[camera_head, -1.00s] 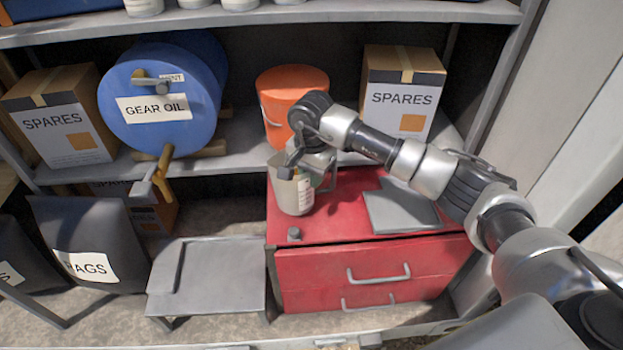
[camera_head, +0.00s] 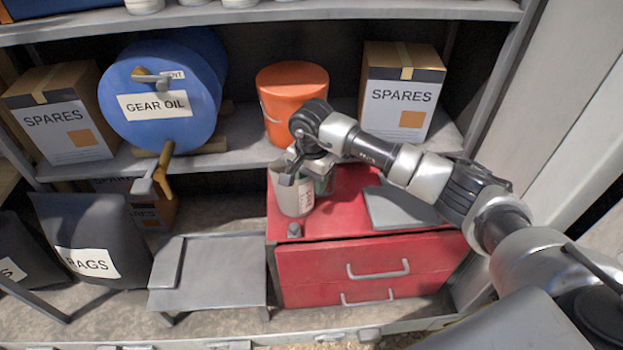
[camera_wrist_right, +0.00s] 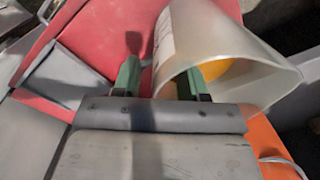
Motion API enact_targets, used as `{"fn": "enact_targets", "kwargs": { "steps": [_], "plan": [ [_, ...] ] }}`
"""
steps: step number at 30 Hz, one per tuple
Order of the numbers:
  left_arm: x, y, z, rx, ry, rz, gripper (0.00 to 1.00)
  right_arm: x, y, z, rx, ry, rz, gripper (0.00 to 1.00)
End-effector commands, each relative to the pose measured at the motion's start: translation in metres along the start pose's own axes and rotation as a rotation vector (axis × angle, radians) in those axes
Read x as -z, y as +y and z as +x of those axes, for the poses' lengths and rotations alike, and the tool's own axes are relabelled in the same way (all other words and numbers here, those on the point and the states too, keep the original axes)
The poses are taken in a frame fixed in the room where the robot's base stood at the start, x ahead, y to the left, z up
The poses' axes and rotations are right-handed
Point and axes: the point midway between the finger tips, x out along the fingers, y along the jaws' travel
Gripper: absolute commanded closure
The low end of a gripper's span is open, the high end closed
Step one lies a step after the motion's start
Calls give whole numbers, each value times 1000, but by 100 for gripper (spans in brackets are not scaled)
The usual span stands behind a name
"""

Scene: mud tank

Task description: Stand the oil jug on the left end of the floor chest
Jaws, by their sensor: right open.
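The oil jug (camera_head: 292,196), a pale translucent container with a label, stands upright on the left end of the red floor chest (camera_head: 330,263). In the right wrist view, the jug (camera_wrist_right: 225,45) is at the upper right, its open mouth toward the camera and yellow inside. My right gripper (camera_head: 300,172) is at the jug's top in the head view. In the right wrist view its two dark green-edged fingers (camera_wrist_right: 161,82) are apart, the right one overlapping the jug's rim. I cannot tell whether it touches. My left gripper is not in view.
A grey flat item (camera_head: 400,208) lies on the chest's right part, and a small grey piece (camera_head: 294,230) near its front left edge. An orange bucket (camera_head: 290,95) stands on the shelf behind. A low grey stand (camera_head: 215,275) is left of the chest.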

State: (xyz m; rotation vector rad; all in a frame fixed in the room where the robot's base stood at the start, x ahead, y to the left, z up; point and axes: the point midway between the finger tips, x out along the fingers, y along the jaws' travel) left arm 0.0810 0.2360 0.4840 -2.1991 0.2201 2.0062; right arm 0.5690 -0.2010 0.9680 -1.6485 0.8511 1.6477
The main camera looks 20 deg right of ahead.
Motion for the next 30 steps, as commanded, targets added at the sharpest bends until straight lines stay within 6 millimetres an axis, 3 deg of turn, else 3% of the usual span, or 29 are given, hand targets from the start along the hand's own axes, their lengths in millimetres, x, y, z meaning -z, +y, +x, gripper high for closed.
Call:
{"fn": "enact_targets", "kwargs": {
  "steps": [5,15,19,24,30],
  "plan": [
    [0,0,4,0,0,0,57,1,-1,-16,5,3,-1,57],
    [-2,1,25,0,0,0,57,0,-1,-88,5,3,0,57],
    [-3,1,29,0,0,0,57,0,-1,-108,3,2,0,57],
    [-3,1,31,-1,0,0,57,0,0,-121,1,0,0,57],
    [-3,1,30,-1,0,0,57,0,0,-123,-1,-1,0,57]
  ]
}}
